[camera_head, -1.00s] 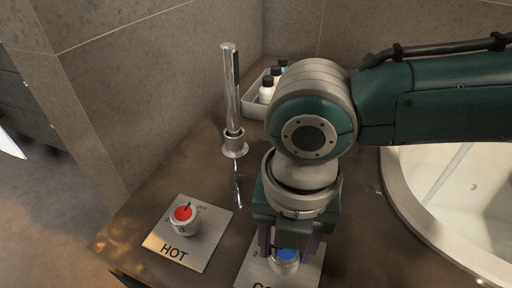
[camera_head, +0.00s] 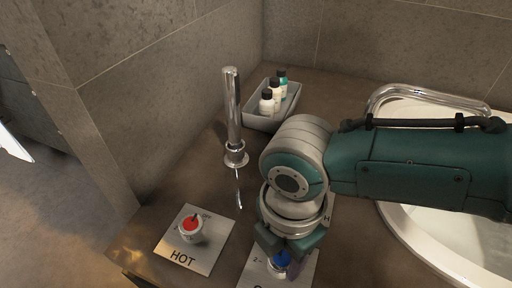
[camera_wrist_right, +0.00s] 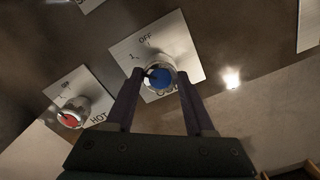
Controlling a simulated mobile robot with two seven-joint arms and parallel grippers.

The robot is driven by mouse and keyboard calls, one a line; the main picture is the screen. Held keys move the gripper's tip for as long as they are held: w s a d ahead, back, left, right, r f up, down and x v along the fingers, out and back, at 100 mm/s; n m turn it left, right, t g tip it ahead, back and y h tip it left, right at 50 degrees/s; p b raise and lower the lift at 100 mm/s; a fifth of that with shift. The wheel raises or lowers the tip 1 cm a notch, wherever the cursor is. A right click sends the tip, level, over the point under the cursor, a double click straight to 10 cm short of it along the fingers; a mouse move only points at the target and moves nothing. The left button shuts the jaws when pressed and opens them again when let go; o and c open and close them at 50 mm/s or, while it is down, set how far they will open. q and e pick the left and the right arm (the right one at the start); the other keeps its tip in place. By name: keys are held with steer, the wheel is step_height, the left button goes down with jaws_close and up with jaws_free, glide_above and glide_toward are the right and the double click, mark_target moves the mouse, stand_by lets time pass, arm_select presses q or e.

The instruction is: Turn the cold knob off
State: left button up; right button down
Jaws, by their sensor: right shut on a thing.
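The cold knob (camera_head: 281,260) has a blue cap on a metal plate (camera_head: 252,270) at the bottom of the head view, partly hidden by my gripper. In the right wrist view the blue knob (camera_wrist_right: 160,79) sits between the two fingers. "OFF" and "1" show on its plate (camera_wrist_right: 188,52). A dark mark on the cap points roughly left in that view. My right gripper (camera_head: 284,256) reaches down over the knob and is shut on it. The fingers also show in the right wrist view (camera_wrist_right: 159,84). My left gripper is not in view.
The red hot knob (camera_head: 191,226) on its own plate (camera_head: 205,257) stands just left of the cold plate. A chrome spout (camera_head: 233,110) stands behind. A tray (camera_head: 262,122) holds bottles. A white basin (camera_head: 400,235) with a chrome faucet (camera_head: 430,92) is at the right.

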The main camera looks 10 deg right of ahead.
mark_target(282, 258)
steer(key=m+p, duration=0.1)
steer(key=m, duration=0.3)
steer(key=shift+r+m+p, duration=0.1)
steer(key=shift+m+p, duration=0.2)
steer(key=shift+p, duration=0.1)
steer(key=m+p, duration=0.1)
steer(key=m, duration=0.3)
steer(key=shift+m, duration=0.4)
steer(key=shift+c, duration=1.3)
jaws_free()
step_height(282, 258, up, 10)
steer(key=p, duration=0.6)
steer(key=shift+p, duration=0.35)
